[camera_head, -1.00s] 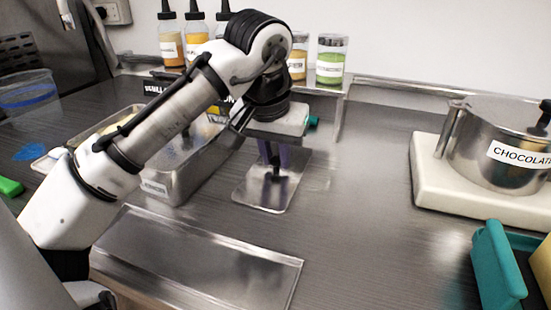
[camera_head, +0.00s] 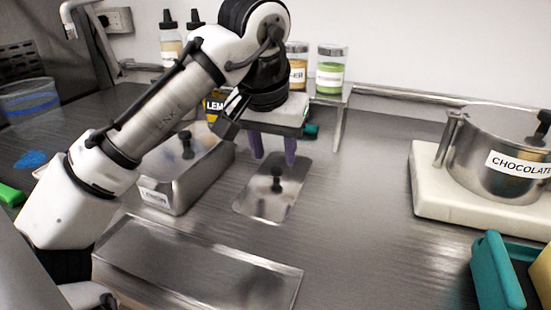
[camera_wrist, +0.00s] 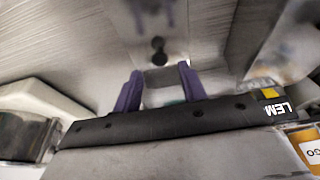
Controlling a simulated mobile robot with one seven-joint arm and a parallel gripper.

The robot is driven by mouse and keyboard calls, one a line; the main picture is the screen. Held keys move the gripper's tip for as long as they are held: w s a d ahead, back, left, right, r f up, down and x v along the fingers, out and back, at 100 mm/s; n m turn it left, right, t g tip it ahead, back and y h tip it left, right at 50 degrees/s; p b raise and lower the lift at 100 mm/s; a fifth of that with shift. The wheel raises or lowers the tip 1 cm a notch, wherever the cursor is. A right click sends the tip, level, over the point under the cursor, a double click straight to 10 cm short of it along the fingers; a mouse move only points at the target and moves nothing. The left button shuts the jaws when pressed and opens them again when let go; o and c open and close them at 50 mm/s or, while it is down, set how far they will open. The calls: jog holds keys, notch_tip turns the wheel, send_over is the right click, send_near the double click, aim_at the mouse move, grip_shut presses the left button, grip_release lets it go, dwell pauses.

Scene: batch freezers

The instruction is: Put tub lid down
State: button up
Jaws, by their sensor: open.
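A flat steel tub lid (camera_head: 262,207) with a black knob (camera_head: 277,178) lies on the steel counter in the head view. The lid also shows in the wrist view (camera_wrist: 172,20), with its knob (camera_wrist: 159,52) just beyond my fingertips. My gripper (camera_head: 273,156) is open and empty above the lid, its two purple fingers apart and clear of the knob. The wrist view shows the same parted fingers (camera_wrist: 158,72). A steel tub (camera_head: 170,192) stands left of the lid. A black knob stands on its top, and my arm hides part of it.
A shallow steel tray (camera_head: 200,260) lies in front of the lid. A pot labelled CHOCOLATE (camera_head: 490,150) stands on a white base (camera_head: 450,200) at the right. A teal caddy (camera_head: 497,270) is at the front right. A shelf with jars (camera_head: 331,70) stands behind. The counter right of the lid is clear.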

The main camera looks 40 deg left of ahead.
jog(key=p+v, duration=0.1)
jog(key=v, duration=0.7)
jog(key=shift+r, duration=0.15)
jog(key=shift+s, duration=0.1)
